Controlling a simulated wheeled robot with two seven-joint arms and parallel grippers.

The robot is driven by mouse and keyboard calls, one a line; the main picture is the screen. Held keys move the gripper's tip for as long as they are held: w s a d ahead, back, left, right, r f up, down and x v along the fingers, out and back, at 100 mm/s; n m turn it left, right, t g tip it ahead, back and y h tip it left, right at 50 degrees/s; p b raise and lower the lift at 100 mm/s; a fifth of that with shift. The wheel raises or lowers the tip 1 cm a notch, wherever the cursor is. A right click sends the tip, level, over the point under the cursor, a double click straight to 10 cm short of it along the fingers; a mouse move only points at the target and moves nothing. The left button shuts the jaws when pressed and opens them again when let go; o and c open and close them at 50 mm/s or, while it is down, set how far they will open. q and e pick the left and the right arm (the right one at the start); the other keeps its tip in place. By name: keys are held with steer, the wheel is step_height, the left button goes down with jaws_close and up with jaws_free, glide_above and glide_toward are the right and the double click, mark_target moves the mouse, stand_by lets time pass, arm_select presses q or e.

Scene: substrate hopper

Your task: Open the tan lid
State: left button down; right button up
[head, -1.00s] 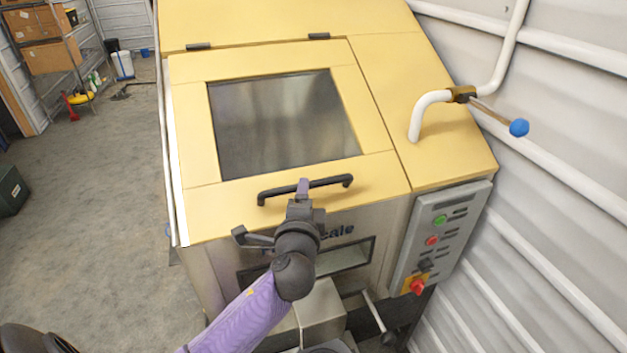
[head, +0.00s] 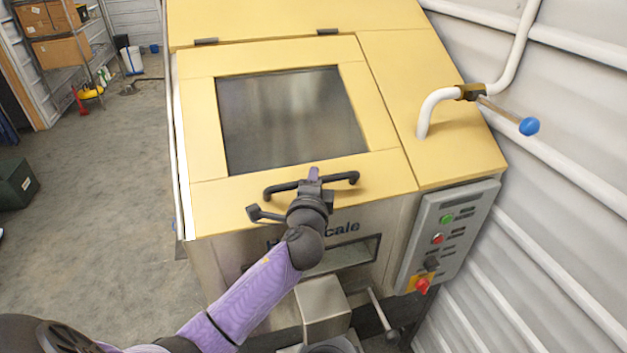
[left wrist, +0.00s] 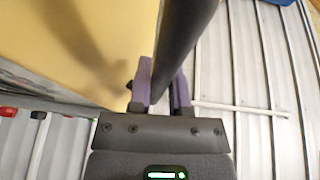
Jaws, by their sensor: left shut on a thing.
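The tan lid (head: 215,192) with its dark window (head: 290,120) lies sloped on top of the metal hopper and looks closed, with hinges along its upper edge. A black bar handle (head: 341,177) crosses its lower part. My left gripper (head: 314,174) is shut on the middle of this handle. In the left wrist view the handle (left wrist: 187,40) runs between the two purple fingers (left wrist: 162,82), with the tan surface (left wrist: 80,40) to the left. The fingers hide the gripped part of the handle. My right gripper is not in view.
A grey control panel (head: 452,235) with coloured buttons is at the hopper's right. A white pipe (head: 432,108) with a blue-tipped lever (head: 529,126) stands at the right, near the corrugated wall (head: 570,200). The floor (head: 95,190) at left is largely clear.

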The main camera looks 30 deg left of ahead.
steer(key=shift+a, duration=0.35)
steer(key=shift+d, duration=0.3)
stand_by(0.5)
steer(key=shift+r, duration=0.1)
